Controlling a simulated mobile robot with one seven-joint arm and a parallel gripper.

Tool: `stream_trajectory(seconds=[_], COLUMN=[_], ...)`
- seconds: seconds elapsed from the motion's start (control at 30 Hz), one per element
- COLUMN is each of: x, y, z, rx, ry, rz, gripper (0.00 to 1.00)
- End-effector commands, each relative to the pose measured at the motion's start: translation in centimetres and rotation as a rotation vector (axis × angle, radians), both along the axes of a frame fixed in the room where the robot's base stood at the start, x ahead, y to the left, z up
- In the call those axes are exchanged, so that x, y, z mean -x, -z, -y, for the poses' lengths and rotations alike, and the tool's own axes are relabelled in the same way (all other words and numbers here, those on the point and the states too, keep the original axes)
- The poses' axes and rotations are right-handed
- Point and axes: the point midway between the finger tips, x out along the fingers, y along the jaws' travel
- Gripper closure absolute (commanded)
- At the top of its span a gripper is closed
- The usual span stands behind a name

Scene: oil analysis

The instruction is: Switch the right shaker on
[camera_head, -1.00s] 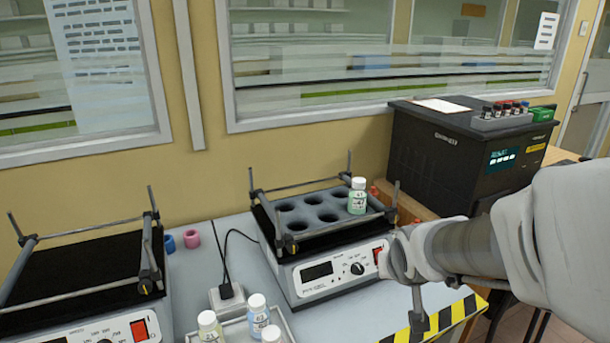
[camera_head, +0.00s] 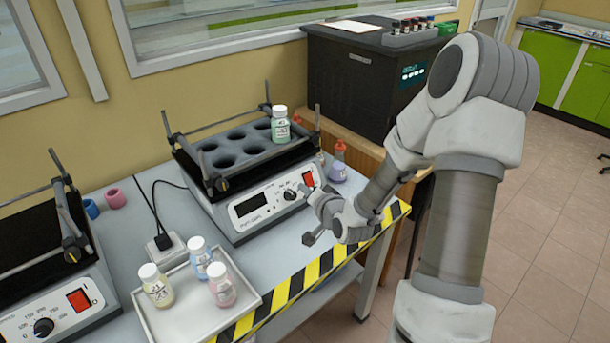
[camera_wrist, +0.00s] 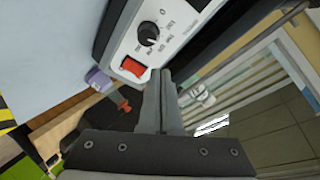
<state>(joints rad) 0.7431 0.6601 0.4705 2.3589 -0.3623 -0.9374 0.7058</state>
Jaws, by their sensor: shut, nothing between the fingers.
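The right shaker (camera_head: 243,215) stands on the bench with a display, a black knob (camera_head: 290,194) and a red switch (camera_head: 308,180) at the right end of its front panel. One capped bottle (camera_head: 281,126) with a green label stands in its black rack. In the wrist view the red switch (camera_wrist: 132,66) and the knob (camera_wrist: 148,34) show clearly. My gripper (camera_wrist: 160,75) is shut and empty, its fingertips close beside the switch. I cannot tell whether they touch the panel. In the head view my gripper (camera_head: 316,194) is at the panel's right end, partly covering it.
The left shaker (camera_head: 50,290) with its own red switch stands at left. A tray (camera_head: 180,312) with three bottles sits in front. A red-topped bottle (camera_head: 339,165) stands right of the right shaker. A black analyzer (camera_head: 355,80) is behind. The bench edge (camera_head: 310,275) has yellow-black stripes.

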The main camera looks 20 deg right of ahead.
Motion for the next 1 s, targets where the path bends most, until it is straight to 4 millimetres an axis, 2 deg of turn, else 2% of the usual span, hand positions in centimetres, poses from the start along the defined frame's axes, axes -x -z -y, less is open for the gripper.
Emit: stream_trajectory(seconds=[0.03, 0.27, 0.5, 0.73, 1.0], x=[-0.1, -0.4, 0.5, 1.6, 1.8], y=[0.6, 0.9, 0.7, 0.4, 0.3], z=[0.5, 3.0, 6.5, 8.8, 9.1], rx=[-0.057, -0.317, -0.559, -0.677, -0.697], ry=[0.029, 0.166, 0.321, 0.407, 0.419], rz=[0.028, 0.214, 0.418, 0.537, 0.560], gripper=[1.00, 1.00, 1.00, 1.00, 1.00])
